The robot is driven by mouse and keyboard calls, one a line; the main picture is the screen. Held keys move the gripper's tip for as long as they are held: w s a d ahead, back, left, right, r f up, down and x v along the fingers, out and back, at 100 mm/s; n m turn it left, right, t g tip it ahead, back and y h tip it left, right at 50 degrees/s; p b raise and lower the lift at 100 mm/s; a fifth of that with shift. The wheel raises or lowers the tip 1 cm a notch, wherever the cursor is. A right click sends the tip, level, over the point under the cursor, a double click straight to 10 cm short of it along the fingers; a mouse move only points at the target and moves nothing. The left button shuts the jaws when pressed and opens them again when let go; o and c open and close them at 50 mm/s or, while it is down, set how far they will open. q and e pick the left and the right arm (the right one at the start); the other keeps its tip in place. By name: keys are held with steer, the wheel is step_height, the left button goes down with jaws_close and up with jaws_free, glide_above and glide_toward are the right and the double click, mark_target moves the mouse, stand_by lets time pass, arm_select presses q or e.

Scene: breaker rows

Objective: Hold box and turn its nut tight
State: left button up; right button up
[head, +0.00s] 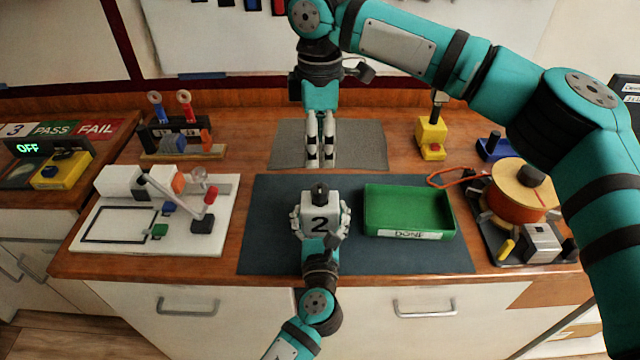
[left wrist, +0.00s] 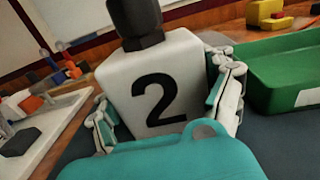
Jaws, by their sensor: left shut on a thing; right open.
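A white box marked "2" (head: 320,222) stands on the dark mat, with a dark nut (head: 320,191) on its top. My left gripper (head: 320,220) is shut on the box, one finger on each side. My right gripper (head: 321,160) points down over the grey pad behind the box, open and empty, apart from the nut. Whether the nut is tight cannot be told.
A green tray labelled "DONE" (head: 408,232) is right of the box on the dark mat (head: 275,250). A white board with switches (head: 110,245) is at left. A wire spool (head: 520,190) and yellow tool (head: 432,137) stand at right.

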mark_target(320, 187)
arm_select(q)
steer(key=shift+r, duration=0.1)
arm_select(e)
step_height(320, 187, down, 11)
steer(key=shift+r, duration=0.2)
steer(key=c, duration=1.1)
steer(key=shift+c, duration=0.3)
